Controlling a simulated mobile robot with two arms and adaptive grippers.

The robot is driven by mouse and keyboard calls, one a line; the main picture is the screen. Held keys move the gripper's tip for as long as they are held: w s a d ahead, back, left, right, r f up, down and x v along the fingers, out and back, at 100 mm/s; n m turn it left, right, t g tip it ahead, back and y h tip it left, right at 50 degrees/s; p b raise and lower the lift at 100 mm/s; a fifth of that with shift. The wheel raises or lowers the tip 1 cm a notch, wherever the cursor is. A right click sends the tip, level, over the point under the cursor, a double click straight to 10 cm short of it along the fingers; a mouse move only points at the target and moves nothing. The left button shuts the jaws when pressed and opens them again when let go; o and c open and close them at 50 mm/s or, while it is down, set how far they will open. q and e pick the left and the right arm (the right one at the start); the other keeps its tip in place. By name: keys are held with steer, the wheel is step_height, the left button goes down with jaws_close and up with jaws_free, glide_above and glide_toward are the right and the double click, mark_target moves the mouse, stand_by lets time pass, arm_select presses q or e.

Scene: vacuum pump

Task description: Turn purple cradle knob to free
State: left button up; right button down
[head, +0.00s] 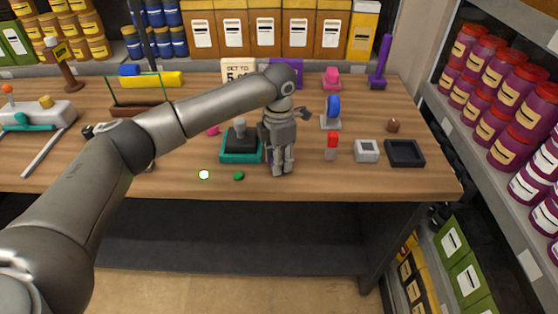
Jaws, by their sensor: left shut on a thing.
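My left gripper (281,169) points down over the front middle of the wooden table, its fingers close together. A little purple shows between and beside the fingers; I take this to be the purple cradle knob, and the gripper is shut on it. The fingers hide nearly all of the knob and its cradle, so its turned position cannot be seen. A teal-based block with a grey top (239,146) stands just left of the gripper. My right gripper is not in view.
Right of the gripper stand a red-topped piece (332,146), a blue disc on a stand (333,111), a light grey square block (366,150) and a black tray (420,160). A white disc (204,174) and a green piece (239,176) lie near the front edge.

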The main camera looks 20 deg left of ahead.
arm_select(q)
steer(key=shift+n, duration=0.4)
steer(key=shift+r, duration=0.1)
steer(key=o, duration=1)
step_height(320, 180, up, 12)
stand_by(0.5)
